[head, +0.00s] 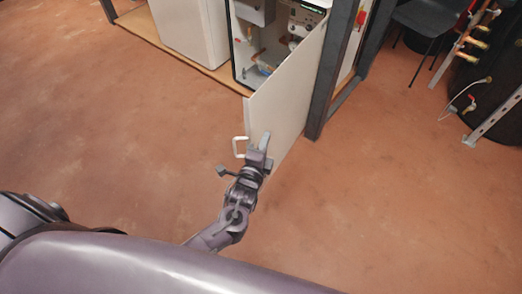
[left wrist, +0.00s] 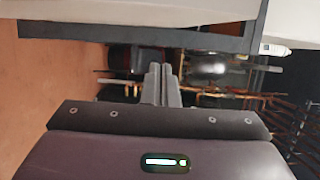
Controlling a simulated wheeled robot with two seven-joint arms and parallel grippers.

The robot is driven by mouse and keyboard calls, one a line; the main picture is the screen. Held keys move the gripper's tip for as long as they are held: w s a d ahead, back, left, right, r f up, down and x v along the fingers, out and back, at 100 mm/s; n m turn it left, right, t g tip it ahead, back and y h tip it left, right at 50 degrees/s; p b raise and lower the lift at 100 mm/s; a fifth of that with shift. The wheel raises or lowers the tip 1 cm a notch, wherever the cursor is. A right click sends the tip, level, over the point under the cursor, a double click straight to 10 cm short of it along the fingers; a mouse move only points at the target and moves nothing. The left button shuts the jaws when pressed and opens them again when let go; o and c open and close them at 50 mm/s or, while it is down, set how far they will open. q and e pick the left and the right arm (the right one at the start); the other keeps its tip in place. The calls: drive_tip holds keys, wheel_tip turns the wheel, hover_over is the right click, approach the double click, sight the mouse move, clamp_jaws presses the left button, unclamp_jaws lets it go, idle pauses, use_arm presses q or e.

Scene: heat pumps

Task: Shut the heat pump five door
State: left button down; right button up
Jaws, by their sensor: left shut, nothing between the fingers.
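The heat pump door (head: 290,100) is a white panel standing open from the cabinet (head: 283,40), with its inner fittings showing. A white handle (head: 239,147) sits near the door's free edge. My left gripper (head: 265,140) is shut and empty. In the head view it overlaps the lower part of the door, just right of the handle; I cannot tell whether it touches the panel. In the left wrist view the shut fingers (left wrist: 161,84) point toward blurred pipes and dark tanks. My right gripper is not in view.
A dark post (head: 330,70) stands right of the door. Another white cabinet (head: 188,30) stands to the left on a wooden base. A black chair (head: 428,22), pipes (head: 478,45) and a dark tank are at the upper right. The brown floor (head: 110,120) on the left is clear.

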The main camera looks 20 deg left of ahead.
sight(258, 123)
use_arm(q)
drive_tip(key=shift+w+a, duration=0.65)
drive_tip(key=shift+w, duration=0.3)
drive_tip(key=shift+w+a, duration=0.65)
drive_tip(key=shift+w, duration=0.25)
drive_tip(key=shift+w+a, duration=0.65)
drive_tip(key=shift+w, duration=0.3)
drive_tip(key=shift+a, duration=0.1)
